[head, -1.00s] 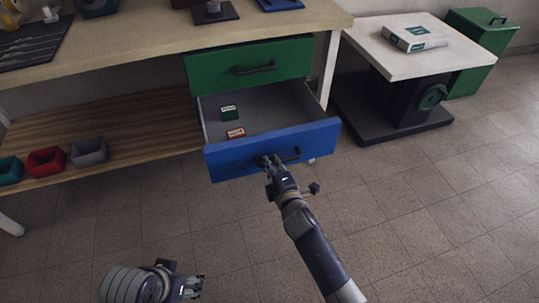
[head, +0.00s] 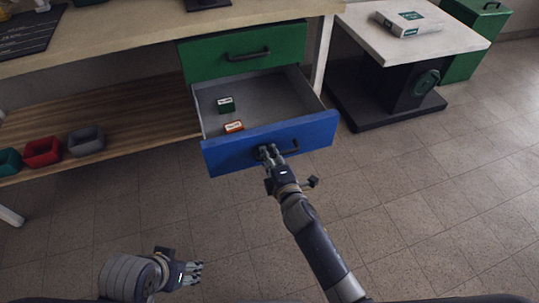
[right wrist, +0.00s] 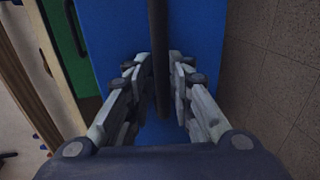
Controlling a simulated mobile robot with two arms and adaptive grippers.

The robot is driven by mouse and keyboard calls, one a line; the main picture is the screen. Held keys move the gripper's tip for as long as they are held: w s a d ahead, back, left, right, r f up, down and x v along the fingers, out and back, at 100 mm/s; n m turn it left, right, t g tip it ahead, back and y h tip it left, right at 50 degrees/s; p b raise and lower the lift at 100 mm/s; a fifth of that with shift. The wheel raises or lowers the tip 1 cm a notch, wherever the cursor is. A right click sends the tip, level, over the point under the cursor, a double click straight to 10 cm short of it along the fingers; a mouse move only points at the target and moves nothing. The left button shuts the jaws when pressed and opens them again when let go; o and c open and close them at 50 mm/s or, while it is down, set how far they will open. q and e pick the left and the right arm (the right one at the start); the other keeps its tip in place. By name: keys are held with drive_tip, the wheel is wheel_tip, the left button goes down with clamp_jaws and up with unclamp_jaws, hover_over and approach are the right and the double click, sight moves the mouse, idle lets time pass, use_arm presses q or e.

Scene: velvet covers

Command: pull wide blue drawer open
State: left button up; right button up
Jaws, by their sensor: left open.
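The wide blue drawer (head: 225,156) stands pulled out under the bench, below a closed green drawer (head: 215,57). Its grey inside shows a small green box (head: 226,104) and a small orange-red box (head: 233,127). My right gripper (head: 267,151) is at the drawer front, with its fingers on both sides of the dark handle (head: 290,150). In the right wrist view the fingers (right wrist: 160,80) close in on the bar (right wrist: 159,35) against the blue front. My left gripper (head: 197,273) is open and empty, low over the floor.
A wooden lower shelf (head: 120,112) holds teal, red and grey bins (head: 86,142) at left. A white-topped side table (head: 440,42) with a boxed item stands at right, by a green bin (head: 478,45). The tiled floor before the drawer is clear.

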drive_tip(key=shift+s, duration=0.1)
drive_tip(key=shift+s+d, duration=0.15)
drive_tip(key=shift+s, duration=0.15)
drive_tip(key=v, duration=1.1)
drive_tip(key=shift+s, duration=0.1)
